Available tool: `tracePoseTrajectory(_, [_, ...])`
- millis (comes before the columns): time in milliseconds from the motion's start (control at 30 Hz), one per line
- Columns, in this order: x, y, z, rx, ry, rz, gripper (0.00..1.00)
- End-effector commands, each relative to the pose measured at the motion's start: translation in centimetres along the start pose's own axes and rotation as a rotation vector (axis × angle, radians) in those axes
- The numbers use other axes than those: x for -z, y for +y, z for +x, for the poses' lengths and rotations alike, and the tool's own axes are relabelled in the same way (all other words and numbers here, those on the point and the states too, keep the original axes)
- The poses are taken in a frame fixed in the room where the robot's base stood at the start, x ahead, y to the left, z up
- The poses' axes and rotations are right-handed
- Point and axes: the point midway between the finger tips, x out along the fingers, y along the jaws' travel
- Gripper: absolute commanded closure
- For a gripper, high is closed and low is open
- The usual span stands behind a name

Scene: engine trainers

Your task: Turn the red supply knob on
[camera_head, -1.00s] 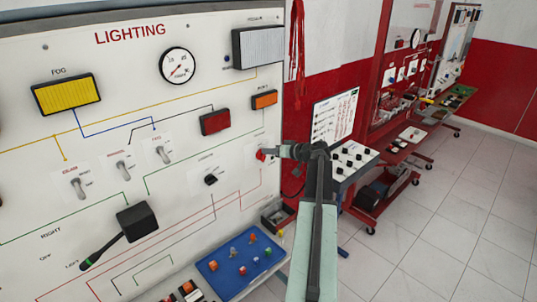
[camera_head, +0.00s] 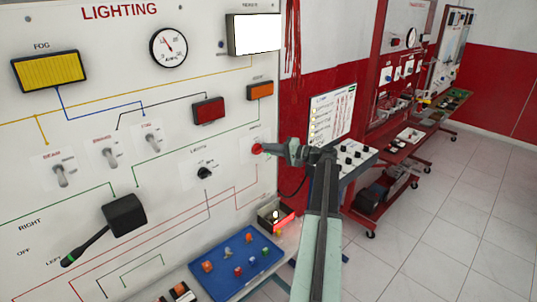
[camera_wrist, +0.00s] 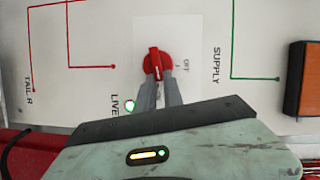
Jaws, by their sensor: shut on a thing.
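The red supply knob (camera_head: 257,148) is on the right part of the white lighting panel (camera_head: 190,130). In the wrist view the knob (camera_wrist: 158,63) has a raised grip bar standing nearly along the gripper's direction, on a white plate beside the word SUPPLY. My gripper (camera_wrist: 160,90) is shut on the knob, with one grey finger at each side of its lower part. The fingers partly hide the plate's markings. A LIVE lamp (camera_wrist: 130,106) glows green-white beside the left finger. In the head view my gripper (camera_head: 266,149) reaches the knob from the right.
The panel carries a bright white headlamp (camera_head: 256,34), a gauge (camera_head: 169,48), toggle switches and a black-handled lever (camera_head: 124,214). A blue tray (camera_head: 236,262) with small parts stands below. Other trainers line the wall at right; the tiled floor (camera_head: 440,230) there is clear.

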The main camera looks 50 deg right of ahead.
Motion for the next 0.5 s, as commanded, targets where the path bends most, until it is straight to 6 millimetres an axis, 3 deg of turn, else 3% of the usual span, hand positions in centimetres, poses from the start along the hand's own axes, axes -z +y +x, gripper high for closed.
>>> tracePoseTrajectory(33, [-0.19,0.73,0.03,0.008,-0.004,0.027,1.0])
tracePoseTrajectory(500, [-0.22,0.9,0.01,0.078,-0.003,0.2,1.0])
